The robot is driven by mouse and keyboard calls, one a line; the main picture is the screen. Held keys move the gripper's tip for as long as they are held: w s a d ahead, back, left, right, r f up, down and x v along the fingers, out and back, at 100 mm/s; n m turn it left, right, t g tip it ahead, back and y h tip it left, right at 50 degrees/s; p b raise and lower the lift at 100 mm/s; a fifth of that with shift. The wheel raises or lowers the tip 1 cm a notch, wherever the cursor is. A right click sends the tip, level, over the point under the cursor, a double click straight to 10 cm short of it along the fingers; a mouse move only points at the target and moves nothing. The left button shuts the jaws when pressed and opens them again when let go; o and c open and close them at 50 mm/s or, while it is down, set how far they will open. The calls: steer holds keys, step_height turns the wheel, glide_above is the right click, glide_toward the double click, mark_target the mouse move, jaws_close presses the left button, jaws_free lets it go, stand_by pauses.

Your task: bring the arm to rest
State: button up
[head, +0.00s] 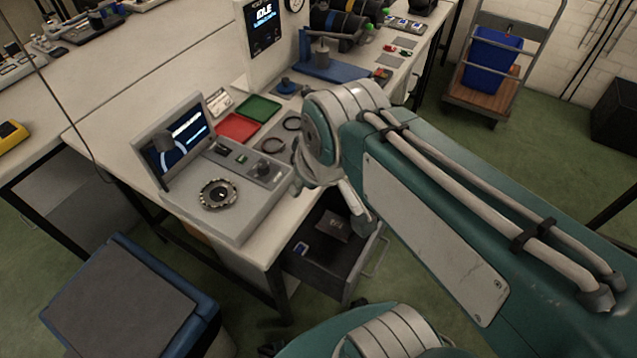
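My teal arm (445,215) with pale cables fills the right of the head view. Its pale elbow joint (345,120) is over the front right part of the workbench in the picture. A narrow pale part (353,198) hangs below the joint, in front of the open drawer. Another teal and white part of mine (390,335) shows at the bottom edge. I cannot make out my gripper; its fingers and anything in them are hidden or outside the picture.
The workbench (120,105) carries a console (225,190) with a screen and round fixture, a red tray (238,127), a green tray (258,108) and a blue stand (335,68). An open drawer (325,250) juts out below. A blue-edged box (125,305) stands lower left; a cart (480,105) stands back right.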

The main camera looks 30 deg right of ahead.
steer(key=m, duration=0.1)
steer(key=s, duration=0.1)
steer(key=s+m, duration=0.1)
steer(key=shift+s+d+f+m+t, duration=0.2)
steer(key=shift+d+f+m+t, duration=0.1)
stand_by(0.8)
